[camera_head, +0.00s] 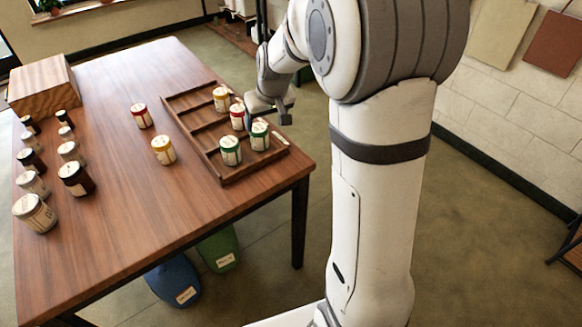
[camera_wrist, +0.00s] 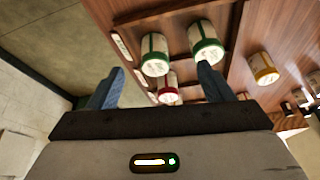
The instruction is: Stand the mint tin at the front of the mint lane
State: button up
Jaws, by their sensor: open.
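Two green-banded tins stand upright in the nearest lane of the wooden tray (camera_head: 192,145). One green tin (camera_head: 260,136) is at the right end by a small edge label (camera_head: 280,138). The other green tin (camera_head: 230,150) stands to its left. In the wrist view, the label-side tin (camera_wrist: 155,55) and the other tin (camera_wrist: 207,42) stand side by side, apart. My gripper (camera_head: 268,112) is open and empty near the tray's right edge, beside the red tin (camera_head: 238,117). In the wrist view, that red tin (camera_wrist: 168,95) shows between my fingers, partly hidden.
A yellow tin (camera_head: 221,99) stands in a farther lane. Another red tin (camera_head: 141,115) and a yellow tin (camera_head: 163,150) stand on the table (camera_head: 125,205) left of the tray. Several jars and tins line the left edge, near a wooden box (camera_head: 42,84). The table's front middle is clear.

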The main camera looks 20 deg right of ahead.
jog(key=s+r+m+g, duration=0.1)
jog(key=s+r+g, duration=0.1)
jog(key=s, duration=2.5)
jog(key=shift+s+a+r+m+h, duration=0.15)
jog(key=shift+s+r+m+h, duration=0.2)
jog(key=shift+r, duration=0.25)
jog(key=shift+r+p, duration=0.6)
jog(key=shift+r, duration=0.05)
